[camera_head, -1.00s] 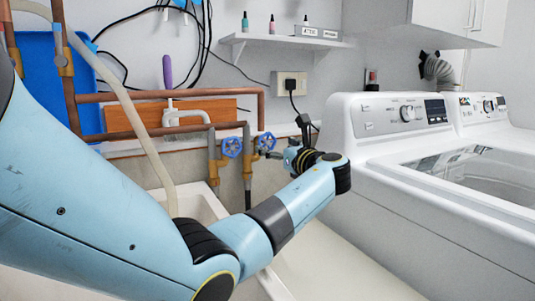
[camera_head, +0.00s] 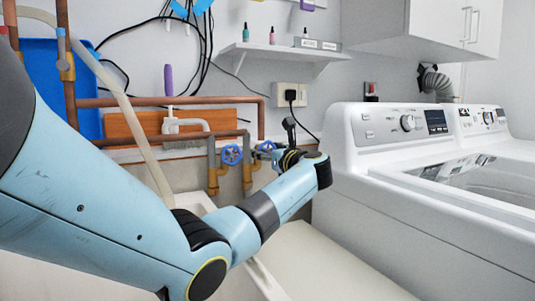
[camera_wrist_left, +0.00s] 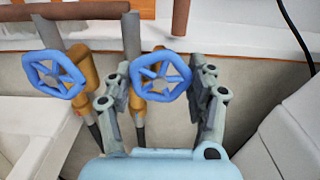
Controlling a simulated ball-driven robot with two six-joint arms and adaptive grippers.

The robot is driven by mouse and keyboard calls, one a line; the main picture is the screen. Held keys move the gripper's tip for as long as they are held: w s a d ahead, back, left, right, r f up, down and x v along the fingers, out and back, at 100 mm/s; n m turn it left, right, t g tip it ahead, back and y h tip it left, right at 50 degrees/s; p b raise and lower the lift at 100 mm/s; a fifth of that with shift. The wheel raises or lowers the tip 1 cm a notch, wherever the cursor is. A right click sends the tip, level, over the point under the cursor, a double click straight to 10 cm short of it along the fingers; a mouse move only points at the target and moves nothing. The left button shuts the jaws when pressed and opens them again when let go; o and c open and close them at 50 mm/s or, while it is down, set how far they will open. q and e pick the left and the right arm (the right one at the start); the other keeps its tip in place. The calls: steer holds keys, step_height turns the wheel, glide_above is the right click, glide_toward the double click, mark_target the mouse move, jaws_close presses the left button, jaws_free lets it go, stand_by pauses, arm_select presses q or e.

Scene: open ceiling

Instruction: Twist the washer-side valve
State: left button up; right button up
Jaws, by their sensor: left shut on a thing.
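Two blue valve handwheels sit side by side on pipes at the wall. The left valve (camera_head: 231,155) is free, and it also shows at the left of the left wrist view (camera_wrist_left: 52,74). The washer-side valve (camera_head: 265,147) is the right one, partly hidden behind my left gripper (camera_head: 274,154) in the head view. In the left wrist view, the fingers of my left gripper (camera_wrist_left: 160,84) stand on either side of the washer-side valve (camera_wrist_left: 161,76) and are shut on its rim. My right gripper is not in view.
The white washer (camera_head: 400,130) stands close to the right of my left forearm. A pale sink (camera_head: 200,201) lies below the pipes. Copper pipes (camera_head: 170,101) run along the wall above the valves. A socket with a black plug (camera_head: 290,95) is above.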

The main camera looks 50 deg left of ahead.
arm_select(q)
steer(key=shift+c, duration=1.3)
steer(key=n, duration=0.3)
steer(key=shift+f+n, duration=0.1)
steer(key=shift+n, duration=0.3)
steer(key=shift+w+n+b, duration=0.1)
steer(key=shift+n+b, duration=0.4)
steer(key=shift+n, duration=1.1)
steer(key=o, duration=1.1)
steer(key=shift+o, duration=0.2)
steer(key=shift+d, duration=0.1)
